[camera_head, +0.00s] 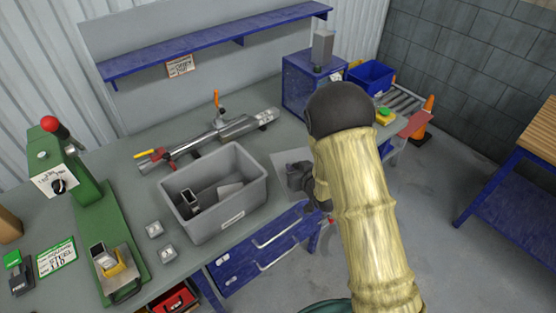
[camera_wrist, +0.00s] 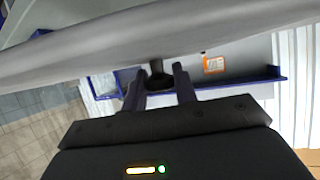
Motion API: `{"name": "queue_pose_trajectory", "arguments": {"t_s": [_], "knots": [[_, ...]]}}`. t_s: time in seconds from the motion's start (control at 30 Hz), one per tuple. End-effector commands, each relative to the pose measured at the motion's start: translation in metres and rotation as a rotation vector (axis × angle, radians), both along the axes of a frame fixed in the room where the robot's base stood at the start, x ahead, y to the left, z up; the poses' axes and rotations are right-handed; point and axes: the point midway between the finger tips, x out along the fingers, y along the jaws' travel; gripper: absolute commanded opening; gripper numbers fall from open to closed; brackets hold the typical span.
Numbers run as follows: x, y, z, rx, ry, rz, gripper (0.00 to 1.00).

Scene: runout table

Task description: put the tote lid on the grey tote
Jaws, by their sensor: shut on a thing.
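The grey tote (camera_head: 200,224) stands open on the bench, left of my gripper. A dark block with a metal top and a flat light piece lie inside it. My gripper (camera_head: 303,178) is at the bench's front edge, right of the tote and apart from it. In the wrist view my gripper (camera_wrist: 160,85) is shut on the dark knob of the tote lid (camera_wrist: 90,52), a wide grey slab seen nearly edge-on. In the head view a pale grey flat patch, probably the lid (camera_head: 283,160), shows beside my gripper; my arm hides part of this area.
A metal tube assembly with an orange handle (camera_head: 217,110) lies behind the tote. A green press (camera_head: 90,200) stands left, and two small grey blocks (camera_head: 155,229) sit between. A blue cabinet (camera_head: 300,85) and blue bin (camera_head: 370,74) stand at the back right.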

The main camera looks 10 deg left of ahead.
Motion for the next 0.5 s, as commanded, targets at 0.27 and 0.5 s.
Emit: {"name": "queue_pose_trajectory", "arguments": {"t_s": [0.27,0.5], "knots": [[-0.005,-0.095,-0.084,-0.008,0.006,-0.231,0.0],[-0.027,-0.183,-0.145,-0.022,0.0,-0.446,0.0]]}}
